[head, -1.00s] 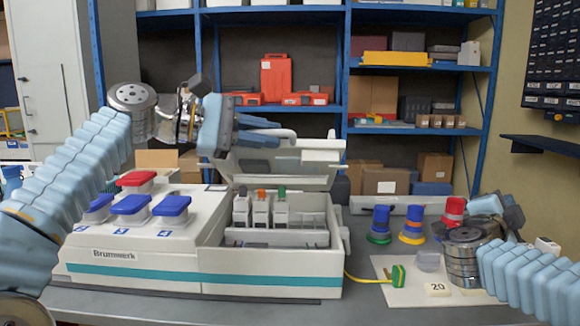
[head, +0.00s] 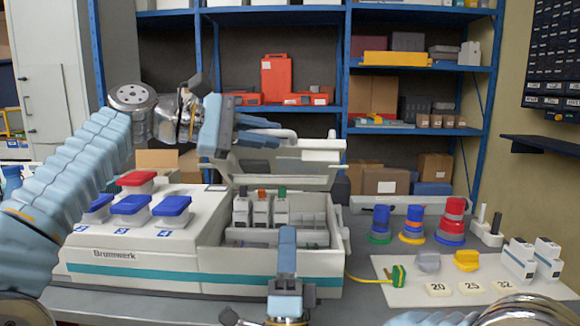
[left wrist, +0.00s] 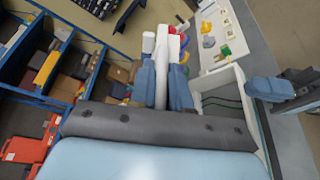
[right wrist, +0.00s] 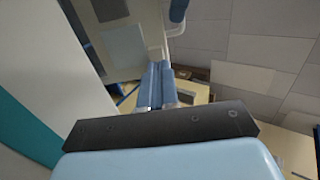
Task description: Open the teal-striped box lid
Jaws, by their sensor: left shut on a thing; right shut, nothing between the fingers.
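The teal-striped box (head: 190,277) stands on the bench, with its right compartment uncovered. Its lid (head: 262,166) is raised and tilted back behind that compartment. My left gripper (head: 279,138) is shut on the lid's white handle (left wrist: 162,62), which shows between the fingers in the left wrist view. My right gripper (head: 287,232) is shut and empty, standing upright before the box's front wall and hiding part of it. In the right wrist view its two fingers (right wrist: 161,80) are together, with the teal stripe (right wrist: 22,120) at the left.
Blue switches (head: 130,205) and a red one (head: 136,179) are on the box's left part. Several modules (head: 261,210) stand inside the compartment. At right are coloured ring stacks (head: 411,226) and a white board (head: 400,292) with numbered tags. Blue shelves (head: 350,60) stand behind.

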